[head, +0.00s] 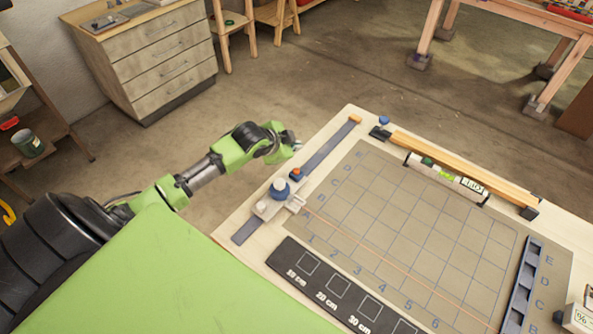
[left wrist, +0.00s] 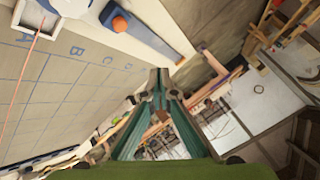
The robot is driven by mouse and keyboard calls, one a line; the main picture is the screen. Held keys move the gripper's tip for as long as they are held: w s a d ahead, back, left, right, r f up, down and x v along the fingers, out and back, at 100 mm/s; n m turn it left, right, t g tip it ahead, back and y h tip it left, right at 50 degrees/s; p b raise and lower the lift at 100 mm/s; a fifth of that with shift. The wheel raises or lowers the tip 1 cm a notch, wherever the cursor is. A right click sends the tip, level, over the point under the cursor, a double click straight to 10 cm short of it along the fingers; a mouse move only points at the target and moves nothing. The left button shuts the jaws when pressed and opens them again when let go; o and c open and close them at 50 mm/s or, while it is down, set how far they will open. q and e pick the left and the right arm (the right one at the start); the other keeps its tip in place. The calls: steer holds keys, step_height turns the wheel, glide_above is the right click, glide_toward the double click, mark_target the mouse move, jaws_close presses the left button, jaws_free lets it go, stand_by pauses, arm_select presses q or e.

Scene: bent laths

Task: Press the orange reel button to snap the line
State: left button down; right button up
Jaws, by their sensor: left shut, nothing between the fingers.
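The orange reel button (head: 296,172) sits on a small blue housing on the grey rail at the board's left edge. It also shows in the left wrist view (left wrist: 119,24), near the top. A thin orange line (head: 400,262) runs from the pale slider block (head: 268,207) across the gridded mat toward the lower right. My left gripper (head: 294,147) is shut and empty, beyond the button in the head view and apart from it. In the left wrist view its fingers (left wrist: 163,80) meet below and right of the button. My right gripper is not in view.
An orange end block (head: 355,118) marks the rail's far end. A black size strip (head: 340,295) lies in front.

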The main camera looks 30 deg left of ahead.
arm_select(q)
steer(key=b, duration=0.7)
glide_above(295, 172)
step_height(295, 172, down, 6)
steer(key=shift+w+f, duration=0.1)
steer(key=shift+f, duration=1)
steer(key=shift+f, duration=0.15)
steer(key=shift+f, duration=0.25)
steer(key=shift+f+b, duration=0.3)
steer(key=shift+f, duration=0.4)
stand_by(0.7)
steer(key=shift+r, duration=0.1)
steer(key=shift+r+p, duration=0.95)
steer(key=shift+p, duration=0.25)
